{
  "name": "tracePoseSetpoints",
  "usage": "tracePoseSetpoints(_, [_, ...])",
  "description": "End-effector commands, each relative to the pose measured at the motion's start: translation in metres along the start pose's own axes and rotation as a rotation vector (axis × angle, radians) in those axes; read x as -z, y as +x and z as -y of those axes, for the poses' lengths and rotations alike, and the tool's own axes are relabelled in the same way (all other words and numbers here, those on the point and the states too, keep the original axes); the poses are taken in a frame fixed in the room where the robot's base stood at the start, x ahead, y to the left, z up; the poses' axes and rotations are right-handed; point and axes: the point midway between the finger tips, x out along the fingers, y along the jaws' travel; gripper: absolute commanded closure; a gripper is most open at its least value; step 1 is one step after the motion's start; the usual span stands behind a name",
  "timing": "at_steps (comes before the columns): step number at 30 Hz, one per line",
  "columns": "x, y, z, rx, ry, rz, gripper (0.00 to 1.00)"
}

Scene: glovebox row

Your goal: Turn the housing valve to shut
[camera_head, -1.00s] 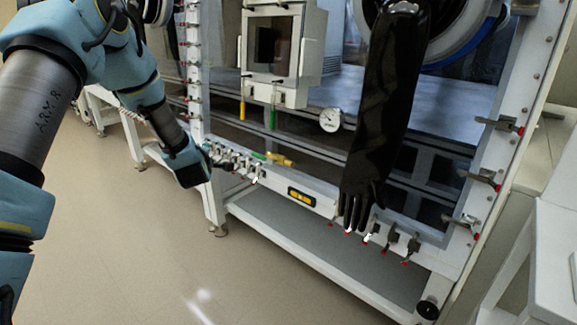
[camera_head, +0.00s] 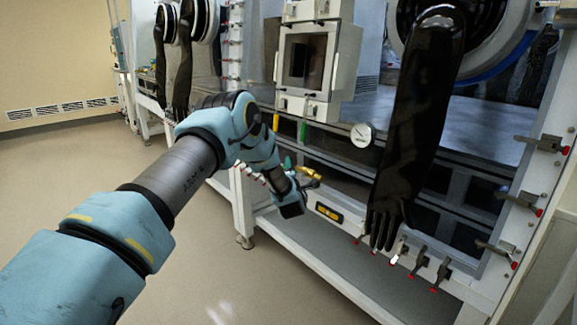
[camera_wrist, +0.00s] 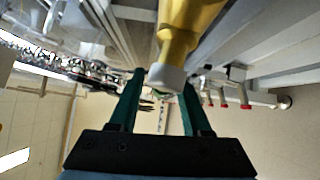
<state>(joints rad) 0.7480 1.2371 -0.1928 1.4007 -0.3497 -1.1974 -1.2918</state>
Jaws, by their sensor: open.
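The housing valve (camera_head: 310,173) is a yellow, brass-coloured fitting with a green part at its left, low on the front of the glovebox. In the wrist view a yellow body with a grey end (camera_wrist: 190,28), apparently the valve, comes down from the top and ends between my fingertips. My gripper (camera_wrist: 163,82) is open, with one teal finger on each side of that end. I cannot tell whether either finger touches it. The handle's angle is unclear.
A black glove (camera_head: 412,135) hangs right of the valve, with a round gauge (camera_head: 362,135) between. Several red-tipped clamps (camera_head: 420,262) line the frame's bottom edge. The floor at the left is open.

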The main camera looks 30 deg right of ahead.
Motion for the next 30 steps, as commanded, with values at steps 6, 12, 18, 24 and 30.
tracePoseSetpoints(6, [-0.001,0.017,0.0,0.001,0.0,0.001,0.52])
tracePoseSetpoints(12, [-0.001,0.02,0.0,0.001,0.001,0.001,0.52])
tracePoseSetpoints(18, [0.0,0.02,0.0,0.001,0.001,0.001,0.6])
tracePoseSetpoints(24, [0.0,0.02,0.0,0.001,0.001,0.001,0.82])
tracePoseSetpoints(30, [0.0,0.02,0.0,0.001,0.001,0.001,1.0])
